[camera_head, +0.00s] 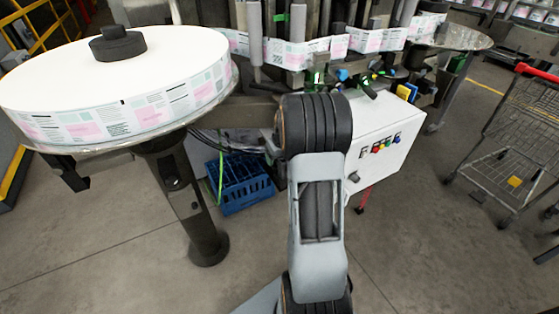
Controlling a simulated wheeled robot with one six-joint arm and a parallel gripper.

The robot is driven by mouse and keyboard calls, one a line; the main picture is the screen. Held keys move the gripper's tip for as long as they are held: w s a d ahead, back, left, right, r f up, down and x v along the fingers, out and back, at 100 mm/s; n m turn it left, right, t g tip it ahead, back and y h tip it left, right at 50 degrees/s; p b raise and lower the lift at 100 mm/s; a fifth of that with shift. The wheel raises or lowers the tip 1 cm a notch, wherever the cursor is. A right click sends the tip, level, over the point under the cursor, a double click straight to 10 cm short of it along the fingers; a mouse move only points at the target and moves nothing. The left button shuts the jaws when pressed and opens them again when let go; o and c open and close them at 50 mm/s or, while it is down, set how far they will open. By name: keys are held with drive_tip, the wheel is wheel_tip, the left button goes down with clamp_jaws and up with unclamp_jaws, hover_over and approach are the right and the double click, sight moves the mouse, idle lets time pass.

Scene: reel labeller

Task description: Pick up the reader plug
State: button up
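I cannot pick out the reader plug for certain. Small blue, green and yellow parts (405,91) sit on the labeller (260,107) above the white control box, too small to name. My arm rises from the bottom middle, and its dark joint covers part of the machine. My gripper does not show; the arm may hide it.
A large white label reel (90,75) lies on a round plate on a post (185,205) at left. The white control box (385,150) has coloured buttons. A blue crate (240,183) stands on the floor below. A wire trolley (512,140) stands at right. The front floor is clear.

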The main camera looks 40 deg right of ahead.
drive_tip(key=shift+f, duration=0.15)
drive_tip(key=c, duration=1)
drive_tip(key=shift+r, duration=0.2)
